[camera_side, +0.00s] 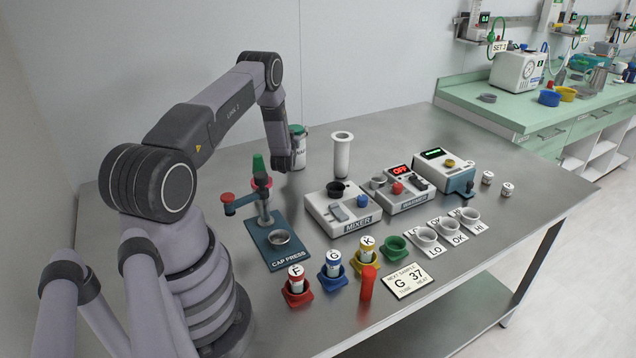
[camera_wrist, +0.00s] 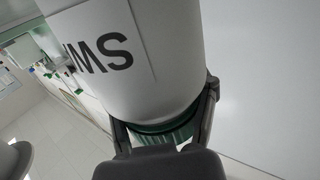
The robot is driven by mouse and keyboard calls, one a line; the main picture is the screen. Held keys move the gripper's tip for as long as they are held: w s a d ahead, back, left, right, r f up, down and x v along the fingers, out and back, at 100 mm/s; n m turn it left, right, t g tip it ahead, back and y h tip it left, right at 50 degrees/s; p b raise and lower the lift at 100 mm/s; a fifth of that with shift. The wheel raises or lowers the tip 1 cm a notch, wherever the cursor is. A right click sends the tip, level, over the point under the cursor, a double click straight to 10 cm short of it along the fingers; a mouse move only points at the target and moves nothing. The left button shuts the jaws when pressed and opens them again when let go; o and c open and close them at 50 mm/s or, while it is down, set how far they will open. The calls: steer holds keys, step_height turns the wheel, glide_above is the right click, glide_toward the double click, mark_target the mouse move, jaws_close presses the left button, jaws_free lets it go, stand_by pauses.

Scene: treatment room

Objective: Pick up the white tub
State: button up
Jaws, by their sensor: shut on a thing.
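The white tub (camera_side: 299,153) with a green lid stands upright at the back of the steel table in the side view, partly hidden by my gripper (camera_side: 284,162). The wrist view shows the tub (camera_wrist: 150,60) very close, with dark letters on its label and its green lid at the bottom of the picture. My gripper's fingers (camera_wrist: 162,125) lie on both sides of the tub near the lid, shut on it. I cannot tell whether the tub's base touches the table.
A tall white cylinder (camera_side: 342,155) stands to the right of the tub. The mixer (camera_side: 345,215), the warmer (camera_side: 402,190) and the blue cap press (camera_side: 280,252) stand nearer the front. Colored holders with capped samples line the front, by a red upright piece (camera_side: 367,283).

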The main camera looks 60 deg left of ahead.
steer(key=shift+c, duration=0.5)
steer(key=shift+r, duration=0.15)
